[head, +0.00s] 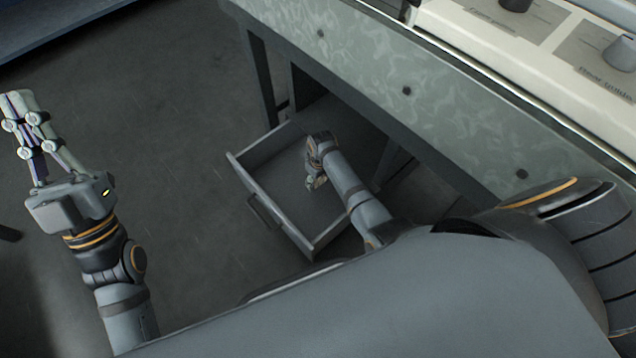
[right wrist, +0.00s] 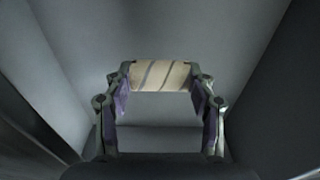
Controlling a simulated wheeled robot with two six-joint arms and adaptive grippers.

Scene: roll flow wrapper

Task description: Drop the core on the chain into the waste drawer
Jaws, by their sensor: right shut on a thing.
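The core (right wrist: 160,75) is a tan cardboard tube with slanted darker stripes. In the right wrist view it spans between the tips of my right gripper (right wrist: 160,88), which is shut on it. In the head view my right gripper (head: 316,181) points down inside the open waste drawer (head: 270,146), a grey box pulled out below the machine. The core is too hidden there to make out. Grey drawer walls and floor surround it in the right wrist view. My left gripper (head: 17,103) is off to the left over the floor, its fingers together and empty.
The machine's pale green side panel (head: 400,90) and dark frame legs rise beyond the drawer. Drawer walls stand close around my right gripper. Control knobs (head: 618,52) sit on the cream top at upper right. The floor (head: 180,130) between my arms is clear.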

